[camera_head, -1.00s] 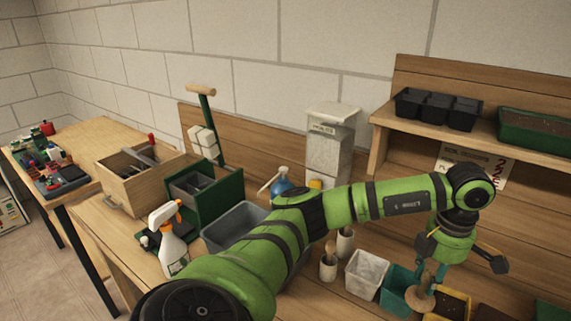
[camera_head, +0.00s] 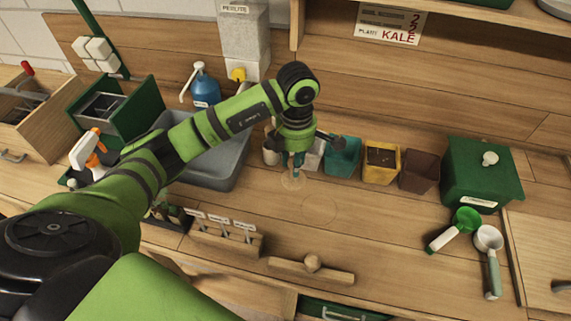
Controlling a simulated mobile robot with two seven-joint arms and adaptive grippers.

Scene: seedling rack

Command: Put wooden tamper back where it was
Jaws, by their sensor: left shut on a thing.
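My left gripper (camera_head: 297,158) points down over the bench, just in front of the row of small pots. It is shut on the wooden tamper (camera_head: 292,182), whose pale round disc shows below the fingers. The gripper hides most of the tamper's handle. I cannot tell whether the disc touches the bench. A faint round outline (camera_head: 320,210) marks the bench top just right of and nearer than the disc. My right gripper is not in view.
White, teal (camera_head: 342,157), yellow (camera_head: 381,162) and brown pots (camera_head: 419,171) stand behind. A grey tub (camera_head: 215,165) is left. A label holder (camera_head: 225,240) and a knobbed wooden bar (camera_head: 312,270) lie in front. A green box (camera_head: 482,172) and scoops (camera_head: 488,262) are right.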

